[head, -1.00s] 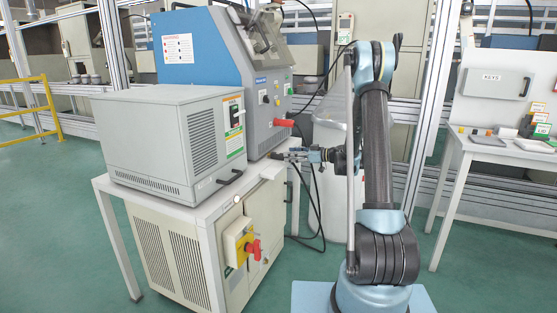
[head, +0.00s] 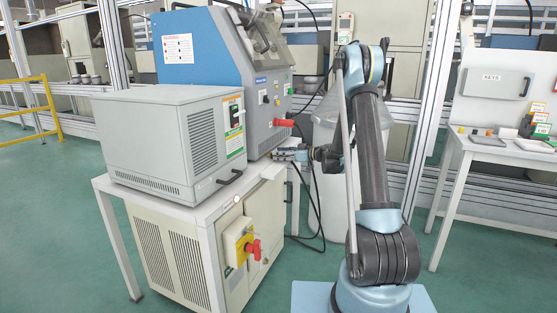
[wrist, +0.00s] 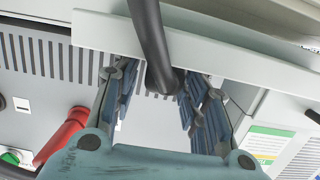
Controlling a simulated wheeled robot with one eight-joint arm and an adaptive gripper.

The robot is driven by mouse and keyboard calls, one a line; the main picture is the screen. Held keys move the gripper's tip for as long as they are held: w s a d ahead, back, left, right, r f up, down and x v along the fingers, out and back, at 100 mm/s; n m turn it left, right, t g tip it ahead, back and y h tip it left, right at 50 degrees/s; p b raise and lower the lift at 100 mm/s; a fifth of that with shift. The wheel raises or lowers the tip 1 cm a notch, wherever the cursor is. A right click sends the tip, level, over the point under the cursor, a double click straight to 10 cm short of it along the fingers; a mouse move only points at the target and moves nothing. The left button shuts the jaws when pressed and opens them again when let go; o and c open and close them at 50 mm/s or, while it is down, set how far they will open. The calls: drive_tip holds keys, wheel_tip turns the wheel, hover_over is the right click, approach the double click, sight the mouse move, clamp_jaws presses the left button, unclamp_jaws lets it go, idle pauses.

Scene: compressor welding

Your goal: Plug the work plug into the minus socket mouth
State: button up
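The blue-grey welding machine (head: 256,88) stands on the pale table with a red plug (head: 284,123) on its front. That red plug also shows at the lower left of the wrist view (wrist: 62,135).
A grey box (head: 160,140) with a handle stands on the table (head: 210,212), left of the machine. A cabinet with a red switch (head: 253,247) is below. A side table (head: 490,148) with small objects is at the right. Cables hang beside my gripper.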

clamp_jaws()
drive_tip(key=shift+r, duration=0.1)
drive_tip(key=shift+r, duration=0.65)
wheel_tip(320, 180, up, 2)
drive_tip(key=shift+r, duration=0.15)
drive_tip(key=f+v, duration=0.2)
drive_tip(key=v, duration=1.5)
drive_tip(key=shift+d+f, duration=0.5)
drive_tip(key=shift+d, duration=0.1)
drive_tip(key=shift+s, duration=0.15)
